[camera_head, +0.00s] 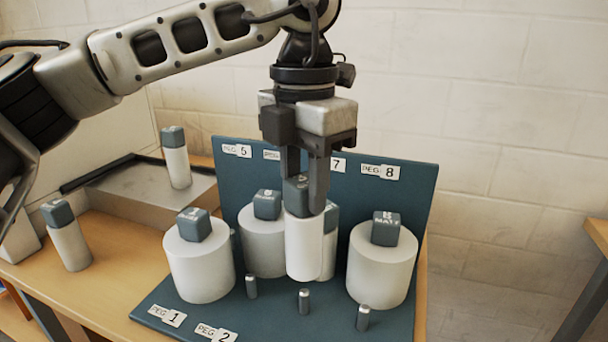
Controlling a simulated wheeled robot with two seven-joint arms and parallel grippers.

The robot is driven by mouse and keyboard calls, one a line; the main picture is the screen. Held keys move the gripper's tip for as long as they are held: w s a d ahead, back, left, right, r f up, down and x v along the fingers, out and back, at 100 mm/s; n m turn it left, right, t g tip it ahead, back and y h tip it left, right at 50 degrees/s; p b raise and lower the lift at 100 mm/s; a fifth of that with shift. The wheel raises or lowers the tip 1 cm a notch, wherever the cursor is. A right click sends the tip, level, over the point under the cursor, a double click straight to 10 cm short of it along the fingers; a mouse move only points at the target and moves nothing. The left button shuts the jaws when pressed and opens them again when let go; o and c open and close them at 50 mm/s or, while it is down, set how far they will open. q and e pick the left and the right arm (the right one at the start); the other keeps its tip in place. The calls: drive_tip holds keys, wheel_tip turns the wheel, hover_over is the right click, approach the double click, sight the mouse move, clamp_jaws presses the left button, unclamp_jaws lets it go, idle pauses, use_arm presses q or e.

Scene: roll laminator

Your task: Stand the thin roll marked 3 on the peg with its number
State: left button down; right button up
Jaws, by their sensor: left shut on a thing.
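My left gripper (304,190) points down and is shut on the blue-grey cap of a thin white roll (304,247). The roll hangs upright over the dark blue peg board (270,325). Any number on its cap is hidden or too small to read. In the picture its lower end is just above a bare short metal peg (304,300). Two other bare pegs show, one to the left (251,287) and one to the right (363,318). Labels for pegs 1 and 2 show at the front edge; no label 3 is in view. My right gripper is not in view.
Thick rolls stand at the board's left (200,262), back (262,243) and right (381,268). Another thin roll (330,243) is partly hidden behind the held one.

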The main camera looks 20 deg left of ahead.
sight(304, 214)
use_arm(q)
wheel_tip(304, 214, down, 4)
drive_tip(key=b, duration=0.3)
drive_tip(key=shift+f, duration=0.2)
drive_tip(key=shift+f+b, duration=0.35)
drive_tip(key=shift+f, duration=0.2)
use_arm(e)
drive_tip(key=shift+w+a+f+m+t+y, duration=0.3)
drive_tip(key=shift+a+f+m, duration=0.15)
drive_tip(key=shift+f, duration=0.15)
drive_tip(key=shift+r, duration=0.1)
use_arm(q)
drive_tip(key=shift+f, duration=0.2)
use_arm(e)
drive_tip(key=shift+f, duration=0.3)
use_arm(q)
drive_tip(key=shift+f+b, duration=0.4)
drive_tip(key=shift+b, duration=0.15)
drive_tip(key=shift+f+b, duration=0.8)
drive_tip(key=shift+f, duration=0.2)
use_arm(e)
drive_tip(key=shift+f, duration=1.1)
use_arm(q)
drive_tip(key=c, duration=0.9)
unclamp_jaws()
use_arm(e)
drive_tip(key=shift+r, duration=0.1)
